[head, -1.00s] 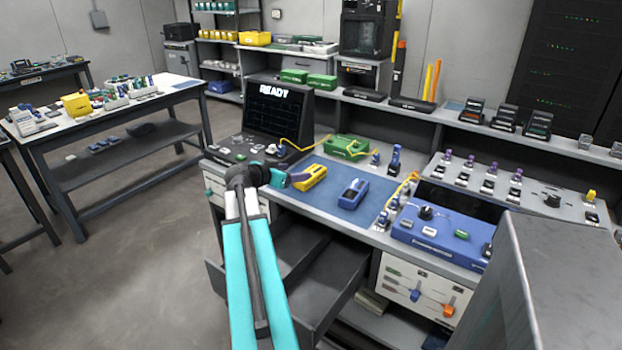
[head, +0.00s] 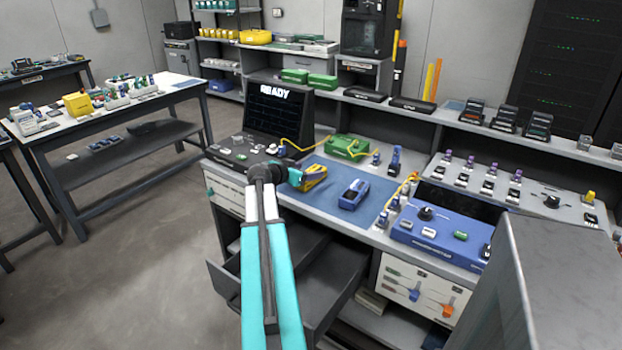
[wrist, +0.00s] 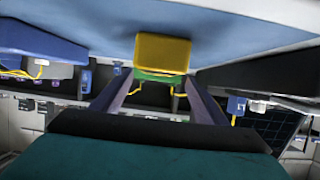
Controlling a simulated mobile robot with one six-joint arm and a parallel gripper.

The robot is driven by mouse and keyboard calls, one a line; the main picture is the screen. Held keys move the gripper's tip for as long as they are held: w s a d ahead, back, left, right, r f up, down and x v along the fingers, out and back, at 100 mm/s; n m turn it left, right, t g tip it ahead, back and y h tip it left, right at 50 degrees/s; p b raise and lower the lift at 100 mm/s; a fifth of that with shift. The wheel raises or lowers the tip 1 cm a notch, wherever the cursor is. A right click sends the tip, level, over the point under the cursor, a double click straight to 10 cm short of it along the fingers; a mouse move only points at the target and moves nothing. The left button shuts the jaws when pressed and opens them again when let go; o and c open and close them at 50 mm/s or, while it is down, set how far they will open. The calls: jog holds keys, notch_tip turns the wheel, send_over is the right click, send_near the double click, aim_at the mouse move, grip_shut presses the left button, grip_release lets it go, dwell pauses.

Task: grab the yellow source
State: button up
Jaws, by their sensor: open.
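The yellow source (head: 317,170) lies on the blue mat of the workbench, left of a blue handheld device (head: 353,194). My gripper (head: 308,181) is at its near left side and hides part of it in the head view. In the wrist view the yellow source (wrist: 163,52) is straight ahead, in line with the gap between the two open fingers of my gripper (wrist: 158,76). The fingers hold nothing. I cannot tell whether the fingertips have reached its sides.
A green box (head: 347,147) with a yellow cable stands behind the source. A console with a READY screen (head: 279,110) is at the left. A blue powermeter box (head: 437,232) is at the right. An open drawer (head: 320,275) juts out below the bench.

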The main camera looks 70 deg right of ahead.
aim_at(316, 169)
jog(key=shift+s+p+x, duration=0.1)
jog(key=shift+p+x, duration=0.3)
jog(key=shift+x, duration=0.9)
jog(key=shift+s+p+x, duration=0.15)
jog(key=shift+p+x, duration=0.2)
jog(key=shift+x, duration=0.9)
jog(key=c, duration=1.3)
jog(key=shift+r, duration=0.15)
jog(key=shift+c, duration=0.2)
jog(key=shift+a+r+b, duration=0.1)
jog(key=shift+r+b, duration=0.35)
jog(key=shift+r, duration=1.25)
jog(key=s+a, duration=0.2)
jog(key=a, duration=0.2)
jog(key=s+a+r+b, duration=0.1)
jog(key=s+a, duration=0.2)
jog(key=a, duration=0.2)
jog(key=s+a+b, duration=0.1)
jog(key=s+a, duration=0.2)
jog(key=a, duration=0.1)
jog(key=shift+a+r, duration=0.2)
jog(key=shift+a, duration=0.15)
